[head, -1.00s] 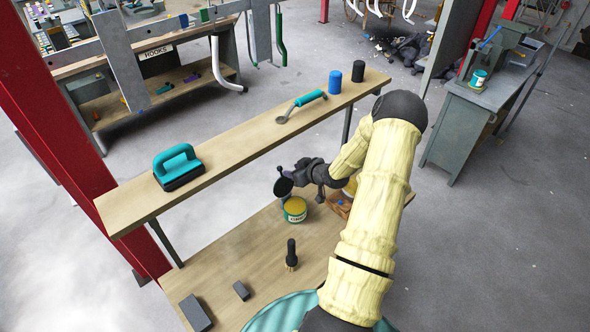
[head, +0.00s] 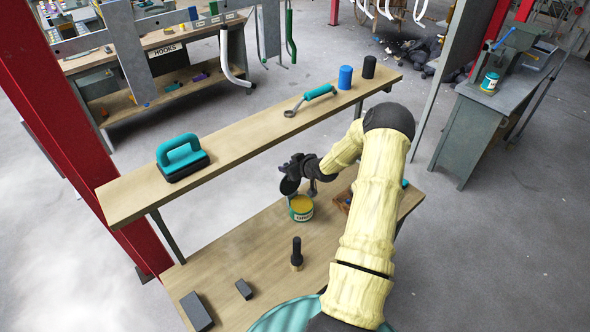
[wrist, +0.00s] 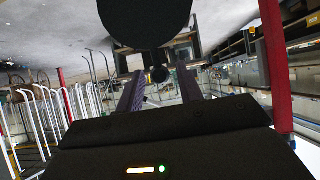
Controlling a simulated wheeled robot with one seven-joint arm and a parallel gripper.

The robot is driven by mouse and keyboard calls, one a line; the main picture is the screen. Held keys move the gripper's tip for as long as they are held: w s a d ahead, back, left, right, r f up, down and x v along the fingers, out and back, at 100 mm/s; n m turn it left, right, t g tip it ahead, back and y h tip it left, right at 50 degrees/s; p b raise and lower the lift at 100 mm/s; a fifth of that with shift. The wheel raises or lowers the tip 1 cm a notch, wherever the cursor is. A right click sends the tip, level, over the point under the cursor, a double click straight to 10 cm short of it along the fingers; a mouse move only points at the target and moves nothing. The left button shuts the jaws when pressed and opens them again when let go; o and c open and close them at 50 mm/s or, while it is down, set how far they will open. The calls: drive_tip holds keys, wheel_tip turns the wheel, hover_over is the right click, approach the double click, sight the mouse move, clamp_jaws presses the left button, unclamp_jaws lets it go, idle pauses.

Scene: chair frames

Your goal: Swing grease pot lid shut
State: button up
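The grease pot (head: 301,209), a small tin with yellow contents and a green-and-white label, stands on the lower bench. Its dark round lid (head: 289,187) is raised open at the pot's back left edge. My gripper (head: 290,168) is just above and behind the lid; the head view does not settle whether they touch. In the wrist view a large dark disc, apparently the lid (wrist: 145,18), fills the top centre beyond the fingers. My gripper's fingers (wrist: 159,88) are apart there, with nothing clearly held between them.
A brush (head: 297,254) and dark blocks (head: 196,311) stand or lie on the lower bench (head: 235,255). A wooden tray is partly hidden behind my arm.

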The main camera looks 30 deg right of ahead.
drive_tip(key=shift+w, duration=0.1)
drive_tip(key=c, duration=0.6)
drive_tip(key=s, duration=0.4)
drive_tip(key=shift+s+d+r+p, duration=0.1)
drive_tip(key=shift+d+r+p, duration=0.05)
drive_tip(key=shift+d+p, duration=0.2)
drive_tip(key=shift+c, duration=0.2)
drive_tip(key=shift+s+d+f, duration=0.15)
drive_tip(key=shift+s+f, duration=0.1)
drive_tip(key=shift+s, duration=0.75)
drive_tip(key=shift+s+d+f, duration=0.1)
drive_tip(key=shift+s+f, duration=0.15)
drive_tip(key=shift+s, duration=0.7)
drive_tip(key=shift+s, duration=0.1)
drive_tip(key=shift+s+d+f+b, duration=0.1)
drive_tip(key=shift+s+f+b, duration=0.35)
drive_tip(key=shift+s, duration=0.4)
drive_tip(key=shift+s+d+f+b, duration=0.1)
drive_tip(key=shift+s+f+b, duration=0.2)
drive_tip(key=shift+s+f, duration=0.35)
drive_tip(key=shift+s+r, duration=0.1)
drive_tip(key=shift+s, duration=0.05)
